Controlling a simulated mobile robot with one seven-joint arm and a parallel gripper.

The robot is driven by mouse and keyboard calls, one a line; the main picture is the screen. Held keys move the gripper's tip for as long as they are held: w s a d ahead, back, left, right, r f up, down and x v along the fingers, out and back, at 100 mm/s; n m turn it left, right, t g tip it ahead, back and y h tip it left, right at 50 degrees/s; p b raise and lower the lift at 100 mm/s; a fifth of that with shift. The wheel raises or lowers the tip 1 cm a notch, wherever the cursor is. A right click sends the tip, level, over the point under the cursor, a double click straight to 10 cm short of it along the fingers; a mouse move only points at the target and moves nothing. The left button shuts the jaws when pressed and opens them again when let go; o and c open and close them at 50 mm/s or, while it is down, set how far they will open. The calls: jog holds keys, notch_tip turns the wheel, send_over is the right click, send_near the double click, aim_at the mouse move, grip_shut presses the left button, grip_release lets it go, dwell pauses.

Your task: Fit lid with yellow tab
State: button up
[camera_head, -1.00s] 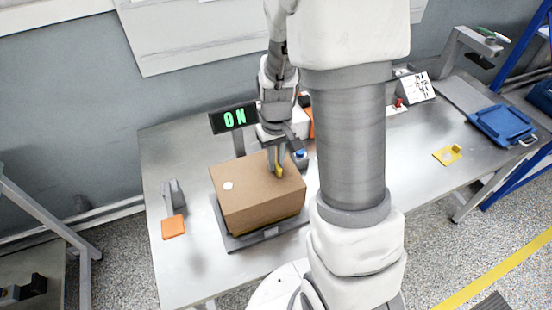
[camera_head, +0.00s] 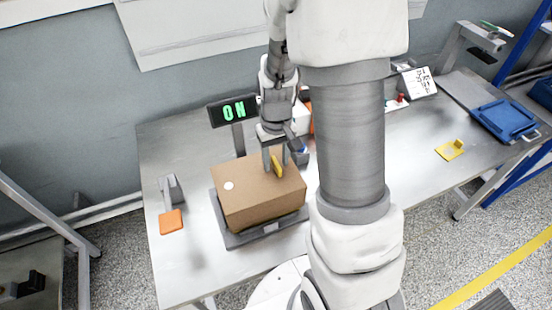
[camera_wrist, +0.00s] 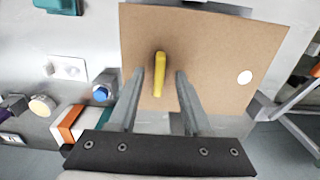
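The brown lid (camera_head: 246,188) is a boxy cover with a yellow tab (camera_head: 278,167) upright on its top and a white round spot at the left. It sits level on a dark grey base plate (camera_head: 240,239); whatever is under it is hidden. My gripper (camera_head: 275,158) is over the lid, fingers spread on either side of the tab. In the wrist view, the yellow tab (camera_wrist: 159,74) stands between the open fingertips with a gap on each side, and nothing is held.
A display reading "ON" (camera_head: 234,112) stands behind the lid. A blue button (camera_wrist: 101,93) is close beside it. A yellow bracket (camera_head: 450,150) and blue tray (camera_head: 503,119) lie right. The table's front left is clear.

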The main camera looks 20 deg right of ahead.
notch_tip(320, 180, up, 17)
jog(key=p, duration=0.1)
jog(key=shift+r, duration=0.2)
dwell(0.3)
jog(key=s+a+r+t, duration=0.2)
jog(key=s+r, duration=0.1)
jog(key=s, duration=0.4)
jog(key=s+a+r+t, duration=0.3)
jog(key=s+r, duration=0.1)
jog(key=s, duration=0.3)
jog(key=shift+t, duration=0.3)
